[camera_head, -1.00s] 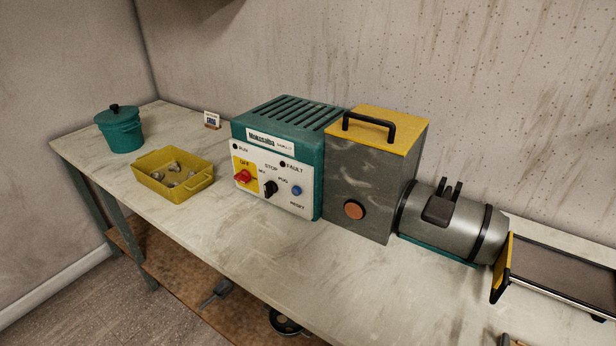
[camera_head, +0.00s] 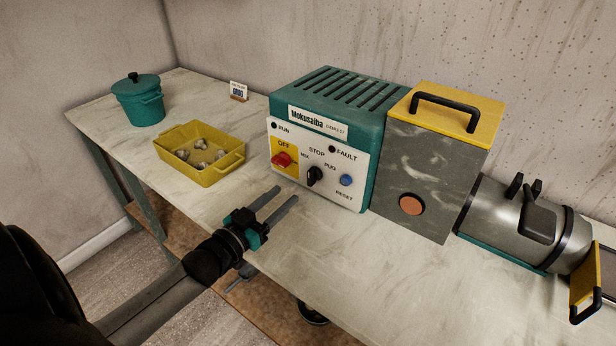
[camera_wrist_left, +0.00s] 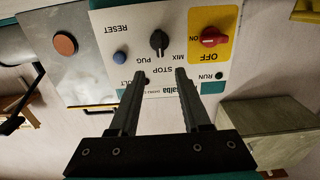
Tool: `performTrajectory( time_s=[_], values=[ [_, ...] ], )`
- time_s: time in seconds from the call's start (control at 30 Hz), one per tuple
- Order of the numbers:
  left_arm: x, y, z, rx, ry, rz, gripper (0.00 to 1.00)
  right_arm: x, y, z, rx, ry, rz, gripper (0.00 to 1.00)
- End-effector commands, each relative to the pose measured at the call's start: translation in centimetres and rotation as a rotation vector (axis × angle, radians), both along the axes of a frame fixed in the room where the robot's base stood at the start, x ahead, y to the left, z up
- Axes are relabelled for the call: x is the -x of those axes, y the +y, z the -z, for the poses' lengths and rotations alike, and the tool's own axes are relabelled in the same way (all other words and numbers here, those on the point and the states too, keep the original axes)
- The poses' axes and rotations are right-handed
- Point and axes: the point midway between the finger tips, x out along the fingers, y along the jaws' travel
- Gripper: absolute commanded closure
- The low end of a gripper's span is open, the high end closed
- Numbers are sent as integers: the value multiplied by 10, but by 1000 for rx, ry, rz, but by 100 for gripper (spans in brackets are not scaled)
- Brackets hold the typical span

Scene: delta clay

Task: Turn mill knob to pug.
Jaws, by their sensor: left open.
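The mill's control box (camera_head: 325,137) is teal with a white front panel, on the table. Its black mill knob (camera_head: 314,176) sits among the labels MIX, STOP and PUG; it seems to stand near upright toward STOP, but its exact pointing is hard to read. In the left wrist view the panel appears upside down, with the black knob (camera_wrist_left: 159,42) beyond the fingertips. My left gripper (camera_head: 287,194) is open and empty, in front of and below the panel, apart from the knob. My right gripper is not in view.
A red OFF/ON switch (camera_head: 282,159) is left of the knob and a blue RESET button (camera_head: 345,180) right. A grey block with a yellow lid (camera_head: 441,150) adjoins the box. A yellow tray (camera_head: 208,176) and teal pot (camera_head: 138,103) stand left. The table front is clear.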

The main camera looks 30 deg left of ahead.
Motion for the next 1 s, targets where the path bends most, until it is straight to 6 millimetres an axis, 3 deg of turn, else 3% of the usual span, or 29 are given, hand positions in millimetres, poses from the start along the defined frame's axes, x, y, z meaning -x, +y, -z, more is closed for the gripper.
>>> performTrajectory(
  time_s=[0.5, 0.73, 1.0],
  values=[
    [-76, -6, 1, -3, -1, 0, 52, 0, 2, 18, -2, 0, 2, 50],
    [-95, -7, 1, -1, 0, 0, 52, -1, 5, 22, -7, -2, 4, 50],
    [-100, -8, 1, -1, 2, -1, 52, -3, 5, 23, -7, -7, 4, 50]
  ],
)
